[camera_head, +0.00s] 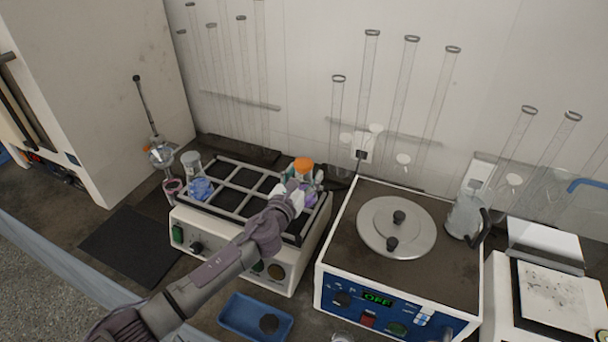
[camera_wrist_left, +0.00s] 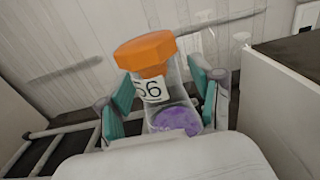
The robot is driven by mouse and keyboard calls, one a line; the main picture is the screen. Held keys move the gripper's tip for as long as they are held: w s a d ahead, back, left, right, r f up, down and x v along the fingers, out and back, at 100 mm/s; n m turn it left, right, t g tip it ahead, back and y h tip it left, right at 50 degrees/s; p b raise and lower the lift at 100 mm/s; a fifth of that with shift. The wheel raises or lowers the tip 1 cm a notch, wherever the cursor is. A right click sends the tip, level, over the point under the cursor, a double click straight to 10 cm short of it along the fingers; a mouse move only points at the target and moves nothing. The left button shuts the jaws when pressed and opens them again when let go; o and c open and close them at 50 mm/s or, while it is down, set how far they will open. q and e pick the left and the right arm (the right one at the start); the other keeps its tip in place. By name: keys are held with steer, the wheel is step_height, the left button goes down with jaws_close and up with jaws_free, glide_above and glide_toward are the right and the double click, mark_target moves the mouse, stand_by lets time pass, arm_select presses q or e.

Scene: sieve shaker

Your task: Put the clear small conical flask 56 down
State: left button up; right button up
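The clear small conical flask 56 (camera_wrist_left: 181,105) has an orange cap, a white label and purple contents. In the head view its orange cap (camera_head: 303,164) shows at the back right of the shaker's rack (camera_head: 238,182). My left gripper (camera_wrist_left: 161,98) has its teal-padded fingers on both sides of the flask. I cannot tell if both pads press on the glass. In the head view the left gripper (camera_head: 290,195) hides part of the flask, and whether its base touches the rack is hidden. My right gripper is not in view.
A flask with blue contents (camera_head: 200,188) stands at the rack's left end. A white machine with a round lid (camera_head: 375,222) and an OFF display stands close on the right. A blue tray (camera_head: 245,312) lies in front. The rack's middle is empty.

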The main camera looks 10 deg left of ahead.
arm_select(q)
steer(key=s, duration=0.4)
steer(key=s+a, duration=0.1)
steer(key=s, duration=0.3)
steer(key=s+a+b, duration=0.1)
steer(key=s, duration=0.2)
steer(key=shift+s+a, duration=0.2)
steer(key=shift+s, duration=0.2)
